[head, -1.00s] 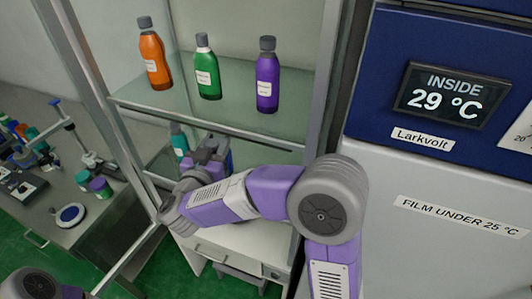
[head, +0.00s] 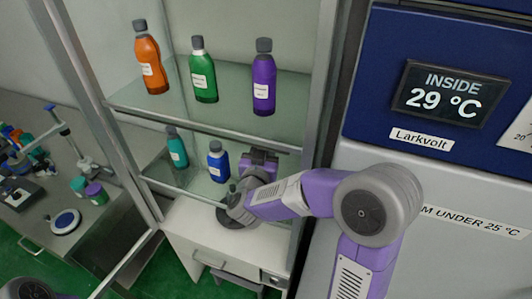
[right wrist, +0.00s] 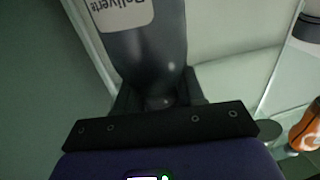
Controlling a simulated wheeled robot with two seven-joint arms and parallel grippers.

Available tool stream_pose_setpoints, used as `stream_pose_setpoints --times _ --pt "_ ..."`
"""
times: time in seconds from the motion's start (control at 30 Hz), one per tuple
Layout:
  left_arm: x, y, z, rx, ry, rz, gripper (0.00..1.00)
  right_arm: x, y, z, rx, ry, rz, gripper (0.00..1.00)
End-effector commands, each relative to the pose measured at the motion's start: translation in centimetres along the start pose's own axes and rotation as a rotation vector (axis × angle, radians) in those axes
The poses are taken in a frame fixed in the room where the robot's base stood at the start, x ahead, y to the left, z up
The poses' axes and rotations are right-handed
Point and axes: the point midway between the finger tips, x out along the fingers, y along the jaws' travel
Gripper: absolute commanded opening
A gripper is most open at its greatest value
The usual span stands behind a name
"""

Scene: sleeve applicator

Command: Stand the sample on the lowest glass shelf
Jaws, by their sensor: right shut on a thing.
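My right gripper (head: 259,158) reaches into the open shelf unit at the lower glass shelf (head: 192,183), right of the blue bottle. In the right wrist view the right gripper (right wrist: 160,100) is shut on the narrow end of a dark grey bottle, the sample (right wrist: 150,45). Its white label reads upside down in that view. In the head view the sample is hidden behind the gripper and wrist. I cannot tell whether its base touches the glass. My left gripper is out of view; only part of that arm shows at the bottom left.
A teal bottle (head: 177,148) and a blue bottle (head: 217,163) stand on the lower shelf. Orange (head: 150,62), green (head: 203,75) and purple (head: 263,80) bottles stand on the upper shelf (head: 230,103). A cabinet with a display (head: 450,95) reading 29 °C is at the right.

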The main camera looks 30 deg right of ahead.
Motion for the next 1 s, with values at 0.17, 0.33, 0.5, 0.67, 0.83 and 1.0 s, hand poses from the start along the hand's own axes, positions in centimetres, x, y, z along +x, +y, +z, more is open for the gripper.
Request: stream_pose_setpoints --times 0.17,0.33,0.5,0.67,0.83,1.0 --pt "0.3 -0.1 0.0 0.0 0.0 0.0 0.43 0.2 0.3 1.8 0.002 0.003 0.001 0.0" --pt "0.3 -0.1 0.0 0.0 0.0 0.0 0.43 0.2 0.3 1.8 0.004 0.003 0.0 0.0" --pt "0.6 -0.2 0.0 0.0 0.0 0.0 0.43 0.2 0.3 2.1 0.003 0.003 -0.001 0.0" --pt "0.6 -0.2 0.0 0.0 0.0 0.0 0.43 0.2 0.3 2.2 0.002 0.001 -0.001 0.54" --pt "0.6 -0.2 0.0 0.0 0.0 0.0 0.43 0.2 0.3 2.2 0.002 0.001 -0.001 0.64" --pt "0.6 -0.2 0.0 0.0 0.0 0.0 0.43 0.2 0.3 2.1 0.002 0.001 -0.001 0.64"
